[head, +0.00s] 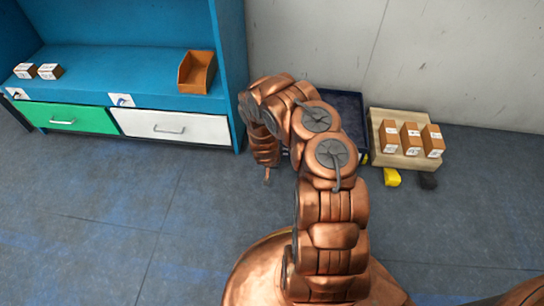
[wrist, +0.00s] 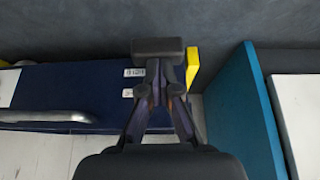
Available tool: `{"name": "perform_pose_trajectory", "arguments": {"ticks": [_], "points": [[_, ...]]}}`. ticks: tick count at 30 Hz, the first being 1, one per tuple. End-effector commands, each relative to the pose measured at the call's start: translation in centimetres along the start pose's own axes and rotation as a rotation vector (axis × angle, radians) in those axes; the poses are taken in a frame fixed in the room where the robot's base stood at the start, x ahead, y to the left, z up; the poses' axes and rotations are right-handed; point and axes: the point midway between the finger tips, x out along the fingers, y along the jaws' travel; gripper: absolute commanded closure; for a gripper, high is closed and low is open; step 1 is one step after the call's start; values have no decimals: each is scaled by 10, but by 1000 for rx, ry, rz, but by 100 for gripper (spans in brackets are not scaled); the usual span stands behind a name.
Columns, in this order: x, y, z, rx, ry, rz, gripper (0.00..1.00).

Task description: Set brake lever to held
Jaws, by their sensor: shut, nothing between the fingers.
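My gripper (head: 267,176) hangs low at the left end of the dark blue cart (head: 351,108) in the head view, partly hidden by my arm. In the wrist view, my gripper (wrist: 157,76) has its fingers together and empty. A dark block (wrist: 157,47) shows right at the fingertips; I cannot tell whether it is part of the fingers. A yellow piece (wrist: 192,68) stands just right of them, at the cart's end; it may be the brake lever, but its setting cannot be read. The cart (wrist: 70,82) carries two small barcode labels and a metal handle (wrist: 45,116).
A blue shelf unit (head: 228,70) with a green and a white drawer stands at the left. A wooden pallet (head: 385,152) with three boxes is at the right, with yellow and black pieces below it. The shelf's side panel (wrist: 240,110) is close right of my gripper.

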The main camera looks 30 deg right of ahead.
Motion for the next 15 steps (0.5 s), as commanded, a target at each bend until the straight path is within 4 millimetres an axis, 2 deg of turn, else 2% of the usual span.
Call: {"name": "perform_pose_trajectory", "arguments": {"ticks": [1,15], "points": [[0,0,6,-2,15,2,100],[16,0,20,0,248,0,100]]}}
